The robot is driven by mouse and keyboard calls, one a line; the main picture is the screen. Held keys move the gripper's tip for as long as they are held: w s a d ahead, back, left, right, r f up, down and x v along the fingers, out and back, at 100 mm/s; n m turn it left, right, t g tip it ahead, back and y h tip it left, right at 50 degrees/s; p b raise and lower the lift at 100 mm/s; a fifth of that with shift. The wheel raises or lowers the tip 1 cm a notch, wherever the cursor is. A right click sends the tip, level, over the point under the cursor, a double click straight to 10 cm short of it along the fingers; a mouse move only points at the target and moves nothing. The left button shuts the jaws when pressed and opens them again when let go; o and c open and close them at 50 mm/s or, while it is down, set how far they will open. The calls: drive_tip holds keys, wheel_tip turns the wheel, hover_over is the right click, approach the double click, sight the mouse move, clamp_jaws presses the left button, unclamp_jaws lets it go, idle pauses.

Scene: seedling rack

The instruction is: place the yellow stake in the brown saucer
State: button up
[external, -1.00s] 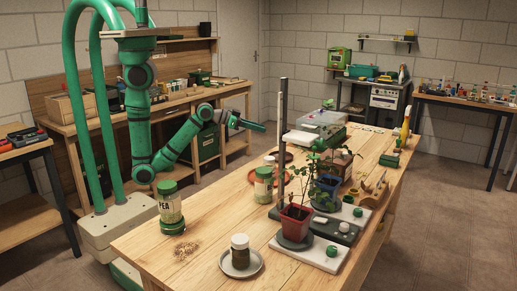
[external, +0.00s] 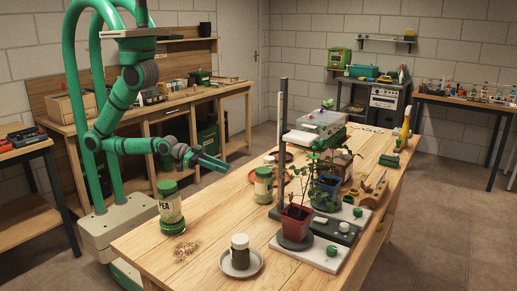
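My gripper (external: 222,164) is in the air left of the table's far-left edge, pointing right. Its fingers are too small to tell whether they are open or shut, and I see no stake in them. A reddish-brown saucer (external: 254,184) lies by a green-lidded jar, and another brown saucer (external: 288,157) lies farther back, partly hidden by the post. I cannot make out the yellow stake for sure; a slim yellow upright thing (external: 405,126) stands at the far right end of the table, and small yellow items (external: 380,183) lie near the right edge.
A pea jar (external: 170,208) stands at the table's left edge. A jar on a grey saucer (external: 241,270) is at the front. Potted seedlings (external: 295,222) and a tall post (external: 282,130) fill the middle.

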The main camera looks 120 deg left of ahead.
drive_tip(key=s+d+m+t+h, duration=0.1)
drive_tip(key=s+d+m+h, duration=0.2)
drive_tip(key=s+d, duration=0.9)
drive_tip(key=shift+s+d+r+m+h, duration=0.35)
drive_tip(key=shift+d+r+m+h, duration=0.05)
drive_tip(key=shift+h, duration=0.6)
